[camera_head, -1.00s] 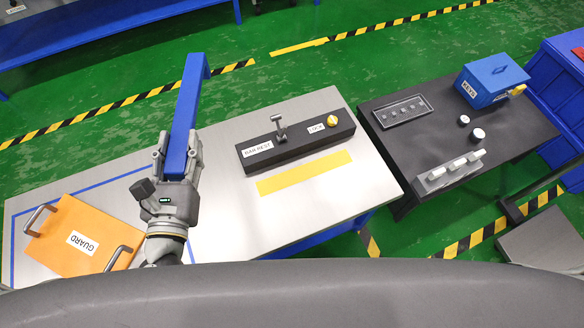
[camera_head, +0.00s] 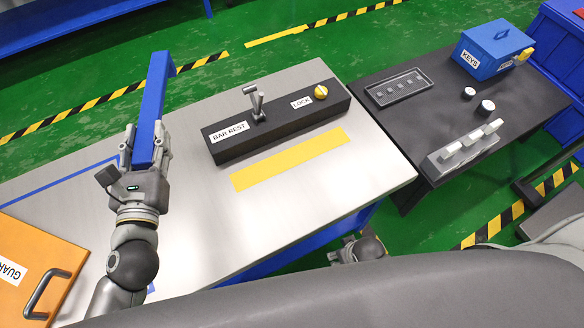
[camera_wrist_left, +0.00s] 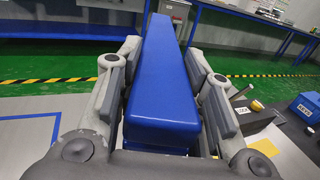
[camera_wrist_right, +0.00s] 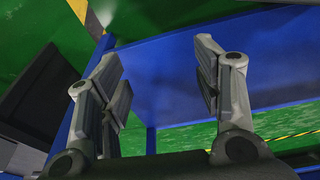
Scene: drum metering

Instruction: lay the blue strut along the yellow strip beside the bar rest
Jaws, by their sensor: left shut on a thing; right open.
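The blue strut (camera_head: 153,108) is held by my left gripper (camera_head: 146,150), which is shut around its near end. The strut points away from me above the left part of the metal table. In the left wrist view the strut (camera_wrist_left: 162,85) lies between both fingers. The yellow strip (camera_head: 290,158) lies bare on the table, to the right of the left gripper. The black bar rest (camera_head: 275,128) is just behind the strip. My right gripper is open and empty in the right wrist view (camera_wrist_right: 160,85), facing a blue frame; in the head view a part of the right arm shows low at the table's front edge.
An orange guard plate (camera_head: 35,262) with a handle lies at the table's left. The bar rest has an upright metal lever (camera_head: 257,104) and a yellow lock knob (camera_head: 320,91). A black side table (camera_head: 440,110) holds a blue keys box (camera_head: 492,50). Bare metal surrounds the strip's front.

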